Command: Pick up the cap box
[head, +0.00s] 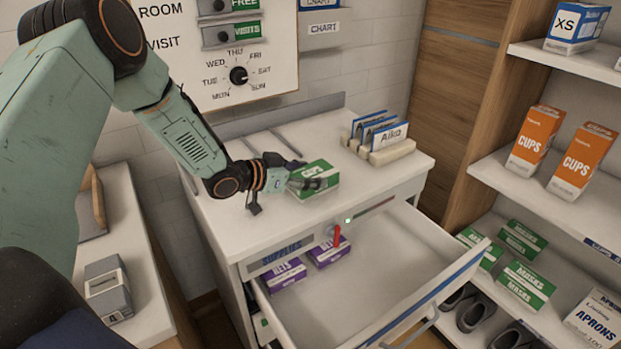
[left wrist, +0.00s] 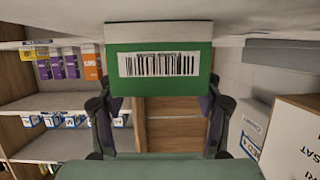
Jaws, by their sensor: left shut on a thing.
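The cap box (head: 318,177) is a green and white carton at the cabinet top, near its front edge, above the open drawer. My left gripper (head: 303,182) reaches it from the left and is shut on it. In the left wrist view the box (left wrist: 158,62) shows a green face with a white barcode label, held between the two fingers of the gripper (left wrist: 160,100). I cannot tell whether the box touches the cabinet top or is slightly raised. My right gripper is not in view.
The open supplies drawer (head: 385,275) holds purple boxes (head: 287,275) at its left. A chart rack (head: 385,152) stands at the back of the cabinet top. Shelves at right hold orange cups boxes (head: 535,138) and green masks boxes (head: 525,285). A grey box (head: 107,288) sits on the left counter.

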